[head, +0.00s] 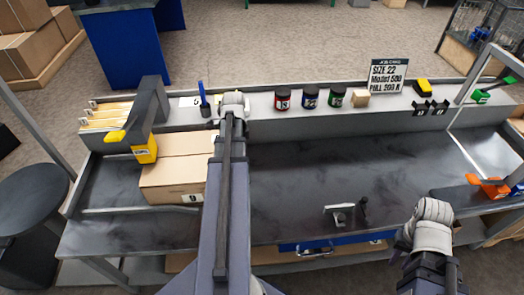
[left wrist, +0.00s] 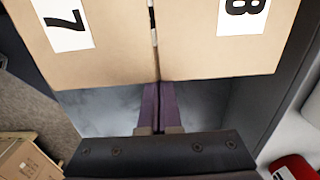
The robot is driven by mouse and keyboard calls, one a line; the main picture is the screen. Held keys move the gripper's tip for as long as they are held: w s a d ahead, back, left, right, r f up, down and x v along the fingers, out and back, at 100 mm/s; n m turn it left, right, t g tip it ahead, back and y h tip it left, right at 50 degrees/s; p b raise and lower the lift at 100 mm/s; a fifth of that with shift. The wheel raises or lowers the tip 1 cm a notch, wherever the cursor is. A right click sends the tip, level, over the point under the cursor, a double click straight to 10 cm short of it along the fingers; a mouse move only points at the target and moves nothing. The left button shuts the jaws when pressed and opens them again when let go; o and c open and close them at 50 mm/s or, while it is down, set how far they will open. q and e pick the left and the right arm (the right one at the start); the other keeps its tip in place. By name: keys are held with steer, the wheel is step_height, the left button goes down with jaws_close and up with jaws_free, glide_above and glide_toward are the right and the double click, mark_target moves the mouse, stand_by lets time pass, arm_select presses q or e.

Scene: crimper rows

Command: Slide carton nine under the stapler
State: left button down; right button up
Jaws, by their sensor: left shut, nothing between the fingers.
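A brown carton (head: 172,178) stands on the left of the dark bench, with a white label on its front face whose digit is too small to read surely. The grey stapler (head: 150,105) with its yellow head (head: 144,150) stands at the carton's left end; the head overlaps the carton's edge in the picture. In the left wrist view, brown cardboard with a 7 (left wrist: 115,55) and an 8 (left wrist: 225,50) meets at a vertical seam. My left gripper (left wrist: 157,88) is shut and empty, its fingertips at the seam's lower end. My right gripper (head: 430,278) is at the lower right, its fingers unclear.
A small metal bracket (head: 340,213) is at the bench's front edge. An orange tool (head: 488,187) lies right. The bench middle is clear.

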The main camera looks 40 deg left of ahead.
mark_target(211, 154)
arm_select(q)
steer(key=s+a, duration=0.6)
steer(key=s, duration=0.1)
steer(key=s+a, duration=0.3)
steer(key=shift+s, duration=0.3)
steer(key=shift+d, duration=0.1)
